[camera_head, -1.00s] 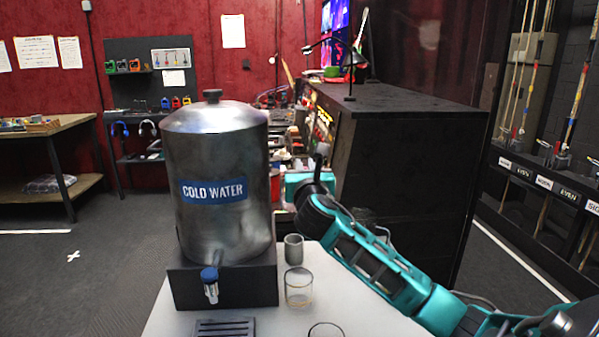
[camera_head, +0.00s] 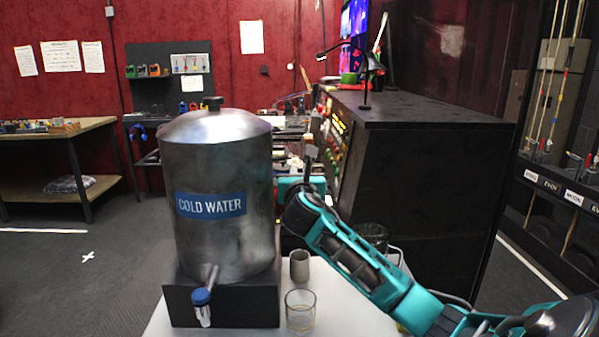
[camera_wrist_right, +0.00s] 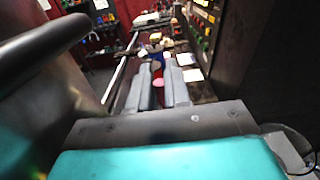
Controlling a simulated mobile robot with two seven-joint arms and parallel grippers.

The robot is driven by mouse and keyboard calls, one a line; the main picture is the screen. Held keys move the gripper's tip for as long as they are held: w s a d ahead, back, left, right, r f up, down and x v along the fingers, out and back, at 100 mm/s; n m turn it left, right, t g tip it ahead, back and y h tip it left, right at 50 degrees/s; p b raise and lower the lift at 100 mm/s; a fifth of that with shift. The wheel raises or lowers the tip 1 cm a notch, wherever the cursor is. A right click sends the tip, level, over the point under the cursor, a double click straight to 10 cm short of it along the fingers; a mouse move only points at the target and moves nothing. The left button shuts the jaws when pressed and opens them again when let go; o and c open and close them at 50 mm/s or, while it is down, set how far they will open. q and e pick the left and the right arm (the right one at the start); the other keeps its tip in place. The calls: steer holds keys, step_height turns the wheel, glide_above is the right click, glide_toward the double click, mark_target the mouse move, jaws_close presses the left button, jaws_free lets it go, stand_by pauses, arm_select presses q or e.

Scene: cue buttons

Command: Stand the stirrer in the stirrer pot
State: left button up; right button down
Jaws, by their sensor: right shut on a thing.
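The grey stirrer pot (camera_head: 299,266) stands upright on the white table, right of the water dispenser. My right gripper (camera_head: 312,153) is raised above and behind the pot in the head view, beside the dispenser. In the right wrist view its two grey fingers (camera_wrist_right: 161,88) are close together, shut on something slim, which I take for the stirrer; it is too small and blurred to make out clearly. No other stirrer shows. My left gripper is not in view.
A large metal water dispenser (camera_head: 217,195) on a dark base stands just left of the pot. A clear glass (camera_head: 300,311) stands in front of the pot. A black cabinet (camera_head: 430,170) rises behind my right arm. The white table (camera_head: 352,308) has some bare surface right of the glass.

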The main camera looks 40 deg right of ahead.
steer(key=shift+f, duration=0.5)
step_height(320, 180, down, 4)
steer(key=b, duration=0.6)
steer(key=shift+f, duration=0.95)
step_height(320, 180, down, 2)
steer(key=shift+f+b, duration=0.1)
steer(key=shift+b, duration=0.6)
steer(key=shift+f, duration=0.55)
steer(key=shift+f+b, duration=0.65)
steer(key=shift+f, duration=0.65)
steer(key=c, duration=1)
jaws_free()
